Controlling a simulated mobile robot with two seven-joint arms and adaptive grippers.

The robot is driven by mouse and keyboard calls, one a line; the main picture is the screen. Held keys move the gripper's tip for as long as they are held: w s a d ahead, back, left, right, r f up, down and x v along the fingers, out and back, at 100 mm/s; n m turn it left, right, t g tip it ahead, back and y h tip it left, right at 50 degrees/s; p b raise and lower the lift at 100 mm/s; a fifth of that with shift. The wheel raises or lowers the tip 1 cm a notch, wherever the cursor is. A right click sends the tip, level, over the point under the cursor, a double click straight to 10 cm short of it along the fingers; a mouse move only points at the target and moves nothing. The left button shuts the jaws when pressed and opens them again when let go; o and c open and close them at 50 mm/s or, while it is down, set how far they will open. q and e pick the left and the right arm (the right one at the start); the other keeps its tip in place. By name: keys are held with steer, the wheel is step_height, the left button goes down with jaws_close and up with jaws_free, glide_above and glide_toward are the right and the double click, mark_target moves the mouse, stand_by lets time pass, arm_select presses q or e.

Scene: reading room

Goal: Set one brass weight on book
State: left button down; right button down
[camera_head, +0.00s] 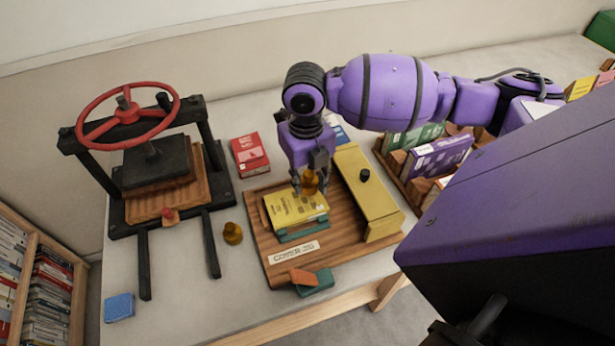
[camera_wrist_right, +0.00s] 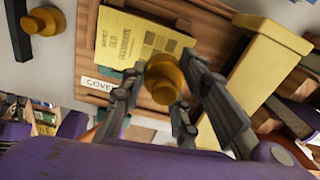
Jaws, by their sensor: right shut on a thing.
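My right gripper (camera_head: 310,188) points down and is shut on a brass weight (camera_head: 309,180). The held weight also shows between the fingers in the wrist view (camera_wrist_right: 164,76). It is over the right part of the yellow book (camera_head: 292,207); I cannot tell whether it touches the cover. The yellow book lies on a teal book (camera_head: 304,229) on a wooden board (camera_head: 273,260), and shows in the wrist view (camera_wrist_right: 130,42). A second brass weight (camera_head: 233,234) stands on the table left of the board; it shows at the wrist view's top left (camera_wrist_right: 42,20). My left gripper is out of view.
A long yellow block (camera_head: 368,196) with a black knob stands right of the books. A black press with a red wheel (camera_head: 128,115) is at left. A red box (camera_head: 250,155) sits behind the board. A book rack (camera_head: 410,178) is at right. A blue block (camera_head: 119,307) lies front left.

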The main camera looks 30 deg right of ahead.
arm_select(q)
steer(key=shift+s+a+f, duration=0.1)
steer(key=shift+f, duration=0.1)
arm_select(e)
steer(key=shift+f, duration=0.3)
steer(key=shift+f, duration=0.25)
arm_select(q)
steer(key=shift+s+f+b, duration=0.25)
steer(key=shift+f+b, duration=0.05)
steer(key=shift+b, duration=0.05)
arm_select(e)
steer(key=shift+f, duration=0.7)
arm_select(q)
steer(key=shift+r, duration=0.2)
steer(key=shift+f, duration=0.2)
arm_select(e)
steer(key=shift+f, duration=0.7)
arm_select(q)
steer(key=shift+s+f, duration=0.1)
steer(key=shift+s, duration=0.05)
arm_select(e)
steer(key=shift+f, duration=0.3)
stand_by(1.0)
steer(key=c, duration=1.3)
jaws_free()
